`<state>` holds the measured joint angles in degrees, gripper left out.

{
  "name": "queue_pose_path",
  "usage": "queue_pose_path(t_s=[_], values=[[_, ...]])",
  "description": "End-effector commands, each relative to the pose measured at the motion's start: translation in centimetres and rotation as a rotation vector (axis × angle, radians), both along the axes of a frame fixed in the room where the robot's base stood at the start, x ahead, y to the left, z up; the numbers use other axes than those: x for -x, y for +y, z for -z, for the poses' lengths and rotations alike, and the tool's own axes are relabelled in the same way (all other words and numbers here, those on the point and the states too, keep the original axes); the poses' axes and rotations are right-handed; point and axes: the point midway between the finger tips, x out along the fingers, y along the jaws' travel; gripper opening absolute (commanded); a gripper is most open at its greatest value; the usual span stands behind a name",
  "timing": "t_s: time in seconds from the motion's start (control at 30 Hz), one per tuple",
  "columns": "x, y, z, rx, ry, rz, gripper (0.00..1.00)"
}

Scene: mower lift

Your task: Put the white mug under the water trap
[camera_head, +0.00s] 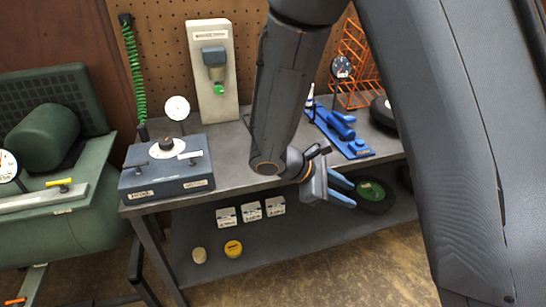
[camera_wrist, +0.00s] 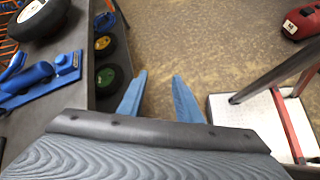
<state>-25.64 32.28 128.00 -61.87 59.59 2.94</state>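I see no white mug in either view. A grey fitting with a green lower end (camera_head: 216,72) is mounted on a pale upright panel at the back of the bench; it looks like the water trap, but its label is too small to read. My gripper (camera_head: 349,193) is at the bench's front edge, right of the middle, well away from this fitting. In the wrist view its two blue fingers (camera_wrist: 158,82) are apart with nothing between them, above the floor beside the bench.
The grey bench (camera_head: 235,158) carries a blue-grey box (camera_head: 168,177) and a blue tool (camera_head: 338,125). Small white boxes (camera_head: 251,211) and a yellow tin (camera_head: 233,248) are on its lower shelf. A green compressor (camera_head: 75,215) stands left. A red item (camera_wrist: 301,22) lies on open floor.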

Motion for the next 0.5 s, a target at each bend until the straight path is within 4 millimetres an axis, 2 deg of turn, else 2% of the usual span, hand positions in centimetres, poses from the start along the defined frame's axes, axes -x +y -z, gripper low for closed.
queue_pose_path(t_s=[0.03, 0.1, 0.17, 0.2, 0.3, 0.4, 0.5], values=[[-2.5, 1.7, 1.1, 0.095, 0.005, -0.127, 0.31], [-6.1, 4.6, 1.6, 0.226, -0.016, -0.304, 0.31], [-8.8, 7.7, 1.9, 0.329, -0.048, -0.447, 0.31], [-10.4, 9.9, 2.2, 0.390, -0.074, -0.535, 0.31], [-13.0, 15.6, 2.8, 0.511, -0.146, -0.727, 0.31], [-14.3, 20.3, 3.4, 0.590, -0.214, -0.863, 0.31], [-14.7, 23.3, 3.6, 0.633, -0.260, -0.944, 0.31]])
